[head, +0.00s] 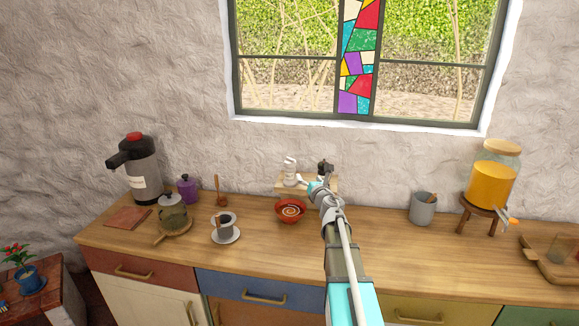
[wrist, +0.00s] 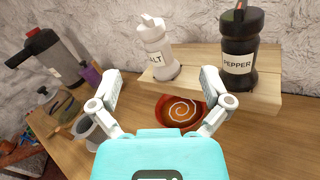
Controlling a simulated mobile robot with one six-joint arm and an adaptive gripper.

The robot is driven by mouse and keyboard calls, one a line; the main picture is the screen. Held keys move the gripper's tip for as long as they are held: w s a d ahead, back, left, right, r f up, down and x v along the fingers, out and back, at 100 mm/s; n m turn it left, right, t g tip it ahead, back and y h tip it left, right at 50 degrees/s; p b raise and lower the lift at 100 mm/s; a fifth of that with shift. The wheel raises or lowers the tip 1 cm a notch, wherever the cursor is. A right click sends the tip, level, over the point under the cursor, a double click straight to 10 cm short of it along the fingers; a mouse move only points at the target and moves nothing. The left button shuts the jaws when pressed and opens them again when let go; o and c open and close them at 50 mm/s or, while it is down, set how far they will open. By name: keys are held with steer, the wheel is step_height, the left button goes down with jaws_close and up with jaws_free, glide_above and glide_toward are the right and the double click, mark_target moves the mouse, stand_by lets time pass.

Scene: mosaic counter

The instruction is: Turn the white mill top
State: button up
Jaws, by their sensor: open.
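The white mill (wrist: 158,50) stands upright on a small wooden shelf, its label partly cut off and reading "LT". Its white top (wrist: 151,23) shows at the upper end. In the head view the white mill (head: 290,171) stands left of my gripper. The black mill (wrist: 238,45) labelled "PEPPER" stands to its right on the same shelf; in the head view my arm partly hides it. My gripper (wrist: 160,98) is open and empty, its two fingers spread below and in front of the shelf, apart from both mills.
The shelf (wrist: 268,92) sits above the wooden counter (head: 390,245). A red bowl (head: 290,211) with a swirl stands below it. A black and grey pump flask (head: 140,170), purple pot (head: 187,189), grey cup (head: 423,208) and orange drink jar (head: 491,180) stand along the counter.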

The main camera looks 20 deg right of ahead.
mark_target(293, 166)
steer(key=n+y, duration=0.1)
steer(key=n, duration=0.1)
steer(key=f+n+y, duration=0.1)
steer(key=n, duration=0.2)
steer(key=shift+w+d+g+y, duration=0.1)
steer(key=shift+g+y, duration=0.2)
steer(key=shift+y, duration=0.1)
steer(key=w, duration=0.9)
steer(key=w+a, duration=0.1)
steer(key=w, duration=0.3)
steer(key=shift+w, duration=0.4)
